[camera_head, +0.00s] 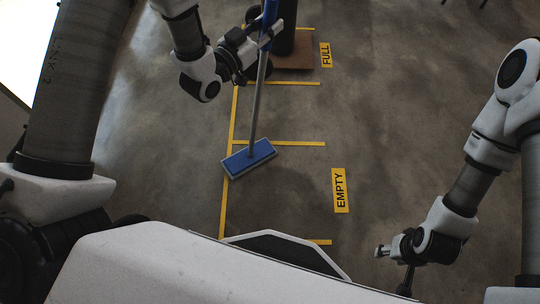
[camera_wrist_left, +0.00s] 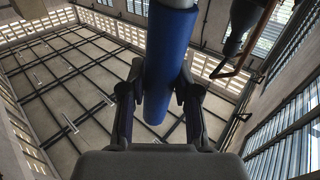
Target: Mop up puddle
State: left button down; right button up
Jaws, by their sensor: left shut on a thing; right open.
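The mop stands with its flat blue head (camera_head: 249,158) on the grey floor, across the long yellow line. Its grey pole leans slightly to the right toward the top. My left gripper (camera_head: 264,38) is shut on the blue upper grip of the mop handle; the left wrist view shows that grip (camera_wrist_left: 172,60) between the fingers (camera_wrist_left: 158,95). My right gripper (camera_head: 392,268) is open and empty at lower right, apart from the mop. The floor has darker patches, but I cannot make out a distinct puddle; part of the floor is hidden by my body.
A dark cylinder (camera_head: 285,28) stands on a brown base (camera_head: 296,56) behind the mop, close to my left gripper. Yellow lines mark floor bays, with a FULL sign (camera_head: 326,55) and an EMPTY sign (camera_head: 340,190). The floor at right is clear.

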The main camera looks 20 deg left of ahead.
pick_arm(q)
jog(key=shift+d+f, duration=0.3)
jog(key=shift+f, duration=0.2)
jog(key=shift+s, duration=0.1)
jog(key=shift+a, duration=0.1)
jog(key=s+a+r+p, duration=0.2)
jog(key=a+p, duration=0.4)
jog(key=a, duration=0.3)
jog(key=s+a+r+p, duration=0.3)
jog(key=a+p, duration=0.4)
jog(key=a, duration=0.3)
jog(key=shift+a, duration=0.15)
jog(key=shift+r, duration=0.15)
